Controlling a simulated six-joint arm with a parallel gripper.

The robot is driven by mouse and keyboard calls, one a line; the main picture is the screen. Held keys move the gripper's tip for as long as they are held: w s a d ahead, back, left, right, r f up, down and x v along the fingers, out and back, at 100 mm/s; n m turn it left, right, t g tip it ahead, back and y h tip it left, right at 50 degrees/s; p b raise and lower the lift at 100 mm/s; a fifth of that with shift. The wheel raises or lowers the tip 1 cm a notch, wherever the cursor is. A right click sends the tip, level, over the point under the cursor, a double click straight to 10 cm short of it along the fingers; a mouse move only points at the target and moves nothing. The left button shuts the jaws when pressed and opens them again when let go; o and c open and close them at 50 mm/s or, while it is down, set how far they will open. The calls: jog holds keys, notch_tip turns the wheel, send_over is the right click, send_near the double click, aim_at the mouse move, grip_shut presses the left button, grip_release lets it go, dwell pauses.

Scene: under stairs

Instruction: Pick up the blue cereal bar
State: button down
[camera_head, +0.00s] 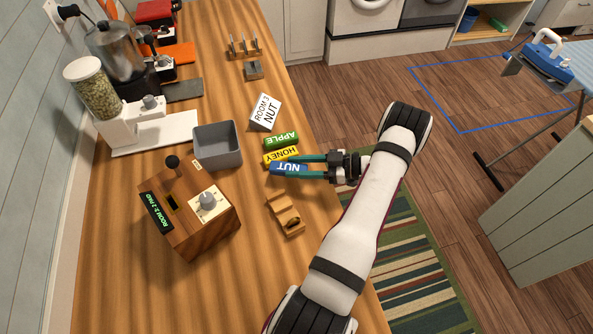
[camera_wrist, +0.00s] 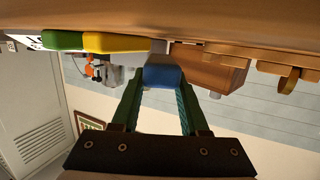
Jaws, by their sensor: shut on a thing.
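The blue cereal bar (camera_head: 288,169), marked NUT, is at the front of a short row of bars on the wooden counter. My gripper (camera_head: 297,165) reaches in from the right with its green fingers shut on the blue bar. In the wrist view the blue bar (camera_wrist: 163,76) sits between the two fingertips (camera_wrist: 163,84). Whether it is clear of the counter is hard to tell. The yellow HONEY bar (camera_head: 281,155) lies just behind it, close to the far finger. The green APPLE bar (camera_head: 281,140) lies behind the yellow one.
A white card reading ROOM 3 NUT (camera_head: 265,111) stands behind the bars. A grey open bin (camera_head: 218,158) and a wooden box with a knob (camera_head: 190,222) stand to the left. A small wooden holder (camera_head: 285,216) is in front. Bare counter (camera_head: 255,290) lies nearer.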

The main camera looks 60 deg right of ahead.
notch_tip(320, 180, up, 2)
jog(key=shift+r, duration=0.1)
jog(key=s+r, duration=0.6)
jog(key=s, duration=0.5)
jog(key=shift+s+r, duration=0.25)
jog(key=shift+s, duration=0.15)
jog(key=c, duration=1.1)
grip_release()
grip_shut()
